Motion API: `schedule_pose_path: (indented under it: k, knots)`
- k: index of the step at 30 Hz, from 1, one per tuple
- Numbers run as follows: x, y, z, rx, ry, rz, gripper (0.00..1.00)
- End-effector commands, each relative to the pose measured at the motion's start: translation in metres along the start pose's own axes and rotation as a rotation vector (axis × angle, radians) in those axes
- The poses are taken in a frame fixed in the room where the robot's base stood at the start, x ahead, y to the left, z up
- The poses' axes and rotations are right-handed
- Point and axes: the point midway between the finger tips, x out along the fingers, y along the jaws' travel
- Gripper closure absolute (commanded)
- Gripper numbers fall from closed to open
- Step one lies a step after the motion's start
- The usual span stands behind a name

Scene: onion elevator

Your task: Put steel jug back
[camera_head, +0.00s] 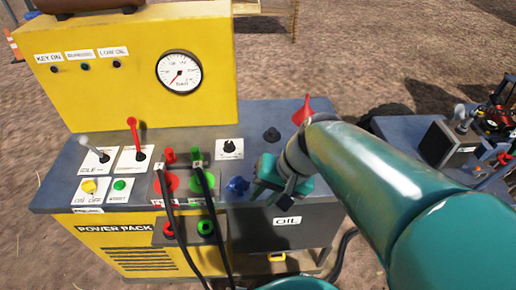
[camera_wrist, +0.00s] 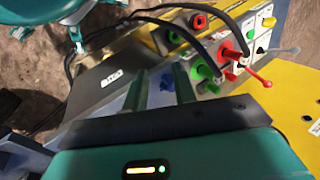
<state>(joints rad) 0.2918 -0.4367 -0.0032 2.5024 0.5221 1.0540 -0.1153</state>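I cannot make out a steel jug in either view. My gripper (camera_head: 272,180) is above the grey front shelf of the power pack (camera_head: 135,242), just right of a blue cap (camera_head: 237,187). In the wrist view my gripper (camera_wrist: 161,76) has its two fingers apart with nothing held between them. The blue cap shows beyond the fingers in the wrist view (camera_wrist: 168,81). A red funnel (camera_head: 302,112) stands at the back right of the shelf, partly beside my arm. My teal arm hides the shelf's right part.
Black hoses (camera_head: 170,212) run from the red and green couplings down the front. Levers (camera_head: 133,135) stand up at the left of the shelf. A yellow gauge panel (camera_head: 130,75) rises behind. Another machine (camera_head: 450,140) is at the right. Open dirt lies around.

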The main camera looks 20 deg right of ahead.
Motion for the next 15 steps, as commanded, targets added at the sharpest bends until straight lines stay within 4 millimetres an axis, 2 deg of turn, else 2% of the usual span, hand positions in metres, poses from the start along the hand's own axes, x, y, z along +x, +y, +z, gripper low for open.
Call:
schedule_pose_path:
  k: [3,6,10,15]
  knots:
    - [-0.025,-0.009,0.006,-0.248,0.138,0.159,0.73]
    - [-0.046,-0.014,0.006,-0.398,0.249,0.252,0.73]
    - [-0.064,-0.02,0.004,-0.507,0.342,0.314,0.73]
    - [-0.069,-0.021,0.003,-0.531,0.365,0.332,0.73]
